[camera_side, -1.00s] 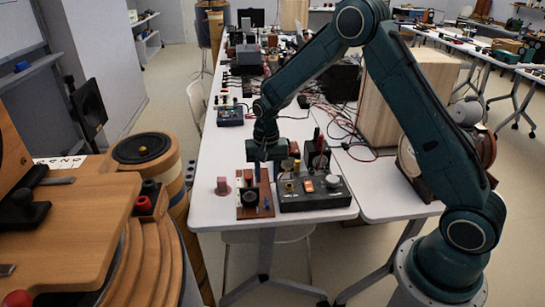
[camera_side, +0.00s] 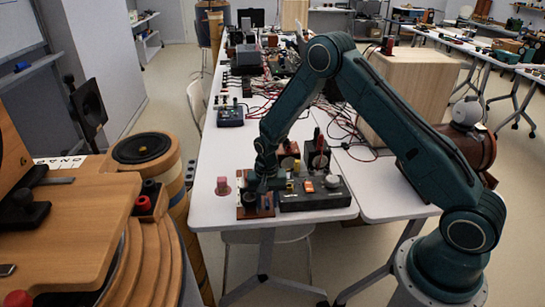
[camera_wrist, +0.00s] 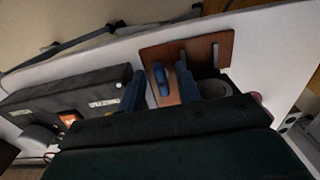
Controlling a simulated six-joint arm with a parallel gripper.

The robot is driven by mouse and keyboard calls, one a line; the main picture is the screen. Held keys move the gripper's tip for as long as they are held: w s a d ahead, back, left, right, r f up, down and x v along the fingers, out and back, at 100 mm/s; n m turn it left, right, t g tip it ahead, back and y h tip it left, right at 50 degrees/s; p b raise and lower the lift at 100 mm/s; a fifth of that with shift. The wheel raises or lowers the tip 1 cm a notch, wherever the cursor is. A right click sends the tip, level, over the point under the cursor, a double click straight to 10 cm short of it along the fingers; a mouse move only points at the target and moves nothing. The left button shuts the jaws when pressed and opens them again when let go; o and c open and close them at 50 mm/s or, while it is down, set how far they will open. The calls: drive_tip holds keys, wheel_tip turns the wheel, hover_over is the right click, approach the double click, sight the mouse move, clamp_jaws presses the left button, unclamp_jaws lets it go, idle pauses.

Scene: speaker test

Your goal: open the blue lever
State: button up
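The blue lever (camera_wrist: 160,74) is a small rounded blue piece on a reddish-brown wooden board (camera_wrist: 164,51) in the wrist view. In the side view the board (camera_side: 268,211) lies at the near edge of the white table, and my gripper mostly covers it. My gripper (camera_side: 260,186) points down, low over the board. In the wrist view the dark blue fingers of my gripper (camera_wrist: 160,90) are apart, with the lever showing between them. I cannot tell whether either finger touches it. The lever is hidden in the side view.
A black box (camera_side: 312,201) with an orange switch (camera_side: 309,186) sits directly right of the board. A pink spool (camera_side: 222,187) stands to the left. A dark round part (camera_wrist: 213,88) is beside the right finger. Cables and devices fill the table farther back.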

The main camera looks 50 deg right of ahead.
clamp_jaws()
drive_tip(key=shift+n, duration=0.5)
drive_tip(key=n, duration=0.3)
drive_tip(key=shift+s+d+n, duration=0.1)
drive_tip(key=shift+d+n, duration=0.1)
drive_tip(key=shift+n, duration=0.1)
drive_tip(key=n, duration=0.4)
drive_tip(key=shift+d+n, duration=0.2)
drive_tip(key=shift+n, duration=0.1)
drive_tip(key=n, duration=0.4)
drive_tip(key=shift+d, duration=0.2)
drive_tip(key=n, duration=0.4)
drive_tip(key=shift+d+n, duration=0.15)
drive_tip(key=shift+n, duration=0.25)
